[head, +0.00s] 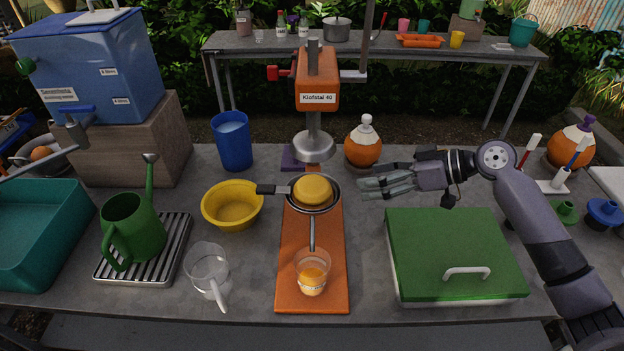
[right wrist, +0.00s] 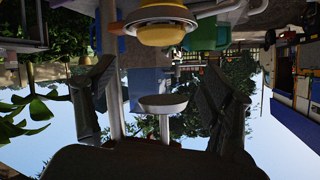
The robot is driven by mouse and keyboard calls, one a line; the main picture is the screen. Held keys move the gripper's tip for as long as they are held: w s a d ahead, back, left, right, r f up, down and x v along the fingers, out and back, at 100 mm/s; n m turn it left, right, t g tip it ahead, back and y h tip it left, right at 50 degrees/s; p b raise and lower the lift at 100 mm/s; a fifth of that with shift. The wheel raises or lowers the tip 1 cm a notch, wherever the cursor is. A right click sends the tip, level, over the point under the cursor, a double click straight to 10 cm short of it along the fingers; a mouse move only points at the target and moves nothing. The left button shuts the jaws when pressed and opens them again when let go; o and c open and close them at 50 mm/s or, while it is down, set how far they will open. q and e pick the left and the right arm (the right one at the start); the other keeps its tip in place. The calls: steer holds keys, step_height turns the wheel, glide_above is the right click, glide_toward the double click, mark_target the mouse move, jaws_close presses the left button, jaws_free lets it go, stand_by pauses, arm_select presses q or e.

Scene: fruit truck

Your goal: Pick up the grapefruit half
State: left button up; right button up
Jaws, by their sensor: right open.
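The yellow grapefruit half (head: 312,190) sits dome up in the round metal cup of the orange juicer press, under the raised press disc (head: 313,145). In the right wrist view the grapefruit half (right wrist: 155,35) shows at the top, upside down in its metal ring. My right gripper (head: 370,186) is open and empty, just right of the cup, with its fingers pointing left toward the fruit. In the right wrist view its two fingers (right wrist: 157,88) stand wide apart, with nothing held between them. My left gripper is out of view.
A glass with orange juice (head: 312,272) stands on the orange press base (head: 283,290). A yellow bowl (head: 232,207) and a clear jug (head: 208,272) are left of the press. A green-lidded box (head: 440,240) lies below my right arm. An orange bottle (head: 363,143) stands behind my gripper.

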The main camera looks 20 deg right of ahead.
steer(key=p, duration=0.2)
glide_toward(321, 183)
steer(key=x, duration=0.3)
steer(key=p+x, duration=0.1)
steer(key=x, duration=0.1)
steer(key=shift+w+a+f, duration=0.1)
steer(key=shift+a+f, duration=0.1)
steer(key=shift+a, duration=0.05)
steer(key=p+x, duration=0.1)
steer(key=x, duration=0.2)
steer(key=shift+w+a+f+p, duration=0.1)
steer(key=shift+w+a+p, duration=0.15)
steer(key=shift+p, duration=0.15)
steer(key=shift+w+a+f, duration=0.15)
steer(key=shift+a+f, duration=0.05)
steer(key=shift+a, duration=0.1)
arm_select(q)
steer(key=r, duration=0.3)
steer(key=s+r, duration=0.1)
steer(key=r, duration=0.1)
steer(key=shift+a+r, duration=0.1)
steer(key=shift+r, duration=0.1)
arm_select(e)
steer(key=shift+f, duration=0.2)
steer(key=shift+c, duration=0.5)
